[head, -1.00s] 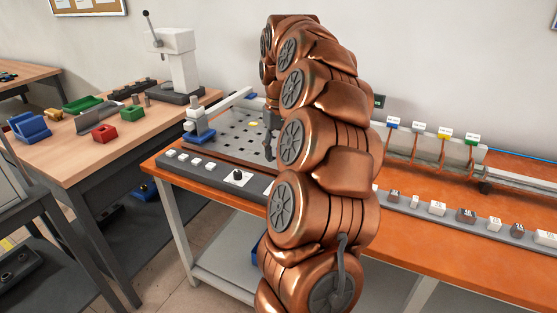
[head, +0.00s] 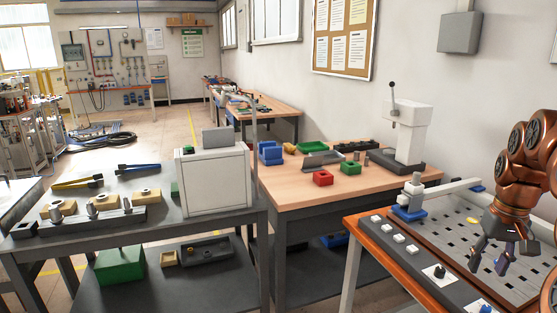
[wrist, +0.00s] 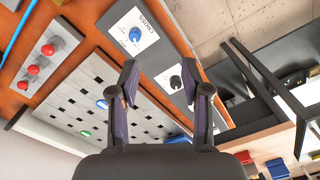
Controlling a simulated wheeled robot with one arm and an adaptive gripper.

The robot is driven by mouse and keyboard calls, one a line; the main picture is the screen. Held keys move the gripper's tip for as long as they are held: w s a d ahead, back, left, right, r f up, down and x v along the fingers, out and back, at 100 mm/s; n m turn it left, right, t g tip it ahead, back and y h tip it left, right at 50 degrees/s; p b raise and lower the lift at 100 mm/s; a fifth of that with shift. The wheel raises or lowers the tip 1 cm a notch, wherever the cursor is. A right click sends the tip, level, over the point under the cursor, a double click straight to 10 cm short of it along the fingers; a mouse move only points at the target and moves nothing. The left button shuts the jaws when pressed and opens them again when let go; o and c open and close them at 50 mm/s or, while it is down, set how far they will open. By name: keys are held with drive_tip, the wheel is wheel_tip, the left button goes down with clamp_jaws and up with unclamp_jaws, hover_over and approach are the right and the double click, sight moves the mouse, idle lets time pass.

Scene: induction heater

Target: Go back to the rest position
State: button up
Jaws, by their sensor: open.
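My gripper (head: 502,252) is at the right of the head view, over the perforated plate (head: 452,233) of the orange table. Its fingers are apart and hold nothing. In the wrist view my gripper (wrist: 163,85) shows its two dark fingers spread, with a grey control strip carrying a blue knob (wrist: 135,34) and a black knob (wrist: 175,82) beyond them. The perforated plate also shows in the wrist view (wrist: 85,92), left of the fingers. The rest of my arm is cut off at the right edge of the head view.
A wooden table (head: 290,194) with red, green and blue blocks and a white press (head: 408,130) stands left of the orange table. A dark bench with a white box (head: 213,180) is further left. Red buttons (wrist: 46,49) line the orange table in the wrist view. Floor shows at the back left.

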drive_tip(key=s+a+r+n+p, duration=0.15)
drive_tip(key=s+a, duration=0.25)
drive_tip(key=a, duration=0.6)
drive_tip(key=s+a+r+n+p, duration=0.1)
drive_tip(key=s+a+n+p, duration=0.15)
drive_tip(key=a, duration=0.75)
drive_tip(key=s+a+f+g+p, duration=0.1)
drive_tip(key=s+a, duration=0.3)
drive_tip(key=s, duration=0.5)
drive_tip(key=s+a+f+p, duration=0.2)
drive_tip(key=s+a+f, duration=0.1)
drive_tip(key=s, duration=0.5)
drive_tip(key=shift+s+a+f+m+g, duration=0.3)
drive_tip(key=shift+s+a+g, duration=0.1)
drive_tip(key=shift+a, duration=0.45)
